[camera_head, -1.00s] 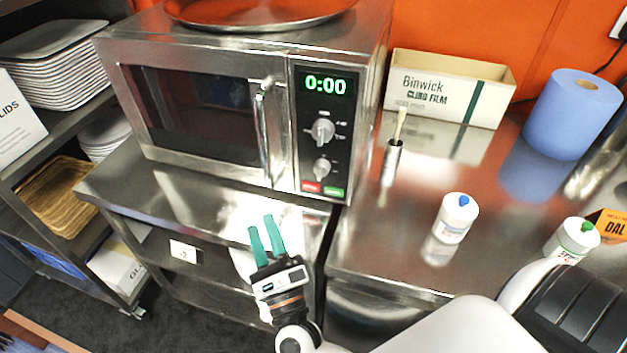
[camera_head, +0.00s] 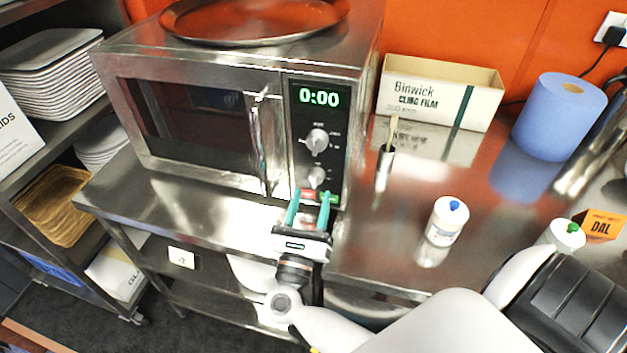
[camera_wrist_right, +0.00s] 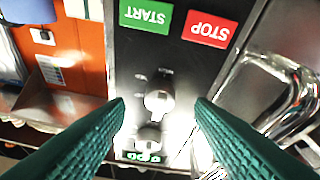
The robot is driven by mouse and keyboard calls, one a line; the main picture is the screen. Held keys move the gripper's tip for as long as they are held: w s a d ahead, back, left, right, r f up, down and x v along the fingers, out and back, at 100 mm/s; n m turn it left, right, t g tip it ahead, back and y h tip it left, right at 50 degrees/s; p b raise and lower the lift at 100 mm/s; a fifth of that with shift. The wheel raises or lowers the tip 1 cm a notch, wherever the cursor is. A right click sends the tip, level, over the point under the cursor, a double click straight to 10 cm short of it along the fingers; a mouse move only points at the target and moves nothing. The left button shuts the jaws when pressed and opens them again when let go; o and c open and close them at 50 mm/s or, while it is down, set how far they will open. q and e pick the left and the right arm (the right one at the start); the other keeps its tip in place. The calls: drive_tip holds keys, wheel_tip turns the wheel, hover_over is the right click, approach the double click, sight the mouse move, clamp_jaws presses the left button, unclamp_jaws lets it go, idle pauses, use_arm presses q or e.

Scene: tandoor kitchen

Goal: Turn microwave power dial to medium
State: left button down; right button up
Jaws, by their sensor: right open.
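The steel microwave (camera_head: 190,95) has a black control panel with a green 0:00 display (camera_head: 319,97), an upper dial (camera_head: 317,140) and a lower dial (camera_head: 317,177). The dial labels are too small to read. My right gripper (camera_head: 309,207) is open and empty in front of the panel's lower end, its green fingers pointing at it. In the wrist view, upside down, the lower dial (camera_wrist_right: 159,101) lies between the fingers in the picture, with the upper dial (camera_wrist_right: 149,137) below it. I cannot tell whether the fingers touch anything. My left gripper is not in view.
The microwave's door handle (camera_head: 257,145) stands out left of the panel. Green START (camera_wrist_right: 145,16) and red STOP (camera_wrist_right: 210,28) buttons adjoin the dials. A cling film box (camera_head: 438,95), a blue paper roll (camera_head: 558,118) and a white bottle (camera_head: 446,221) stand on the counter at right.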

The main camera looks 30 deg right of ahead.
sight(316, 185)
drive_tip(key=shift+p+x, duration=0.35)
drive_tip(key=shift+x, duration=1.35)
drive_tip(key=c, duration=1)
drive_tip(key=shift+o, duration=0.2)
drive_tip(key=shift+n, duration=0.3)
drive_tip(key=n+y+p, duration=0.1)
drive_tip(key=n, duration=0.1)
drive_tip(key=n+t+y+p, duration=0.1)
drive_tip(key=n, duration=0.1)
drive_tip(key=n+t+p, duration=0.1)
drive_tip(key=n, duration=0.1)
drive_tip(key=shift+s+d+r+y, duration=0.15)
drive_tip(key=shift+s+r+y, duration=0.1)
drive_tip(key=shift+y, duration=0.15)
drive_tip(key=n+y+p, duration=0.1)
drive_tip(key=n+p, duration=0.2)
drive_tip(key=n+y+p, duration=0.1)
drive_tip(key=n+p, duration=0.2)
drive_tip(key=shift+d+r+n+y, duration=0.1)
drive_tip(key=shift+r+n+y, duration=0.1)
drive_tip(key=shift+n+y, duration=0.15)
drive_tip(key=shift+s+f+n+y+p, duration=0.15)
drive_tip(key=shift+n+y+p, duration=0.4)
drive_tip(key=shift+n+p, duration=0.7)
